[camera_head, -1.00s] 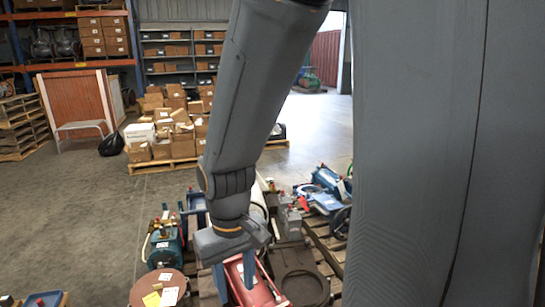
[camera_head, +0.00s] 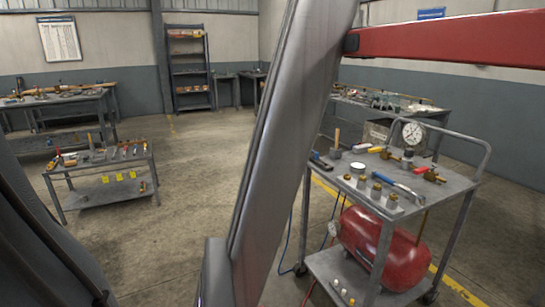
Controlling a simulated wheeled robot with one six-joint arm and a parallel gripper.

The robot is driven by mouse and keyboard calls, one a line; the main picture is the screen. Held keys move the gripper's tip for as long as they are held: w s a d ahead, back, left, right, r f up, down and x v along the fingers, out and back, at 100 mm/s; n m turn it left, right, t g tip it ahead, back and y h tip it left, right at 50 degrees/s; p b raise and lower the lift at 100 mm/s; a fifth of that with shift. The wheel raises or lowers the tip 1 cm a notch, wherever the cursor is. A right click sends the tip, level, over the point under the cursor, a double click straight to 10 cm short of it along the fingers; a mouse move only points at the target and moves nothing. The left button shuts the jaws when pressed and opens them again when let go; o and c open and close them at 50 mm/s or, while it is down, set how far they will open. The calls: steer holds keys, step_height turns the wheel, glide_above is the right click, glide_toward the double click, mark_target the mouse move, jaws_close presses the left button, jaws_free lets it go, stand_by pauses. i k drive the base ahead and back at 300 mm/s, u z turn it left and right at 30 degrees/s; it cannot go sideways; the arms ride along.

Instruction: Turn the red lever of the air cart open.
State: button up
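The air cart (camera_head: 462,182) stands at the right in the head view. It is a grey metal trolley with a red tank (camera_head: 392,255) on its lower shelf. On its top, a small red lever (camera_head: 420,170) sits by a brass valve (camera_head: 434,177) near the right edge. A red and yellow handled piece (camera_head: 378,149) lies behind it. The lever's exact angle is too small to tell. My arm crosses the middle of the view, left of the cart and partly in front of it. My gripper is not in view.
A pressure gauge (camera_head: 412,132) and several brass fittings stand on the cart top. A red beam (camera_head: 450,40) crosses the upper right, close to the camera. A tool cart (camera_head: 85,168) stands at the left. Open floor (camera_head: 190,215) lies between the carts.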

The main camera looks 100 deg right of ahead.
mark_target(417, 171)
steer(key=z, duration=4.5)
steer(key=k, duration=0.5)
steer(key=u, duration=0.45)
steer(key=i, duration=0.95)
steer(key=z, duration=0.7)
steer(key=i, duration=0.35)
steer(key=z, duration=0.25)
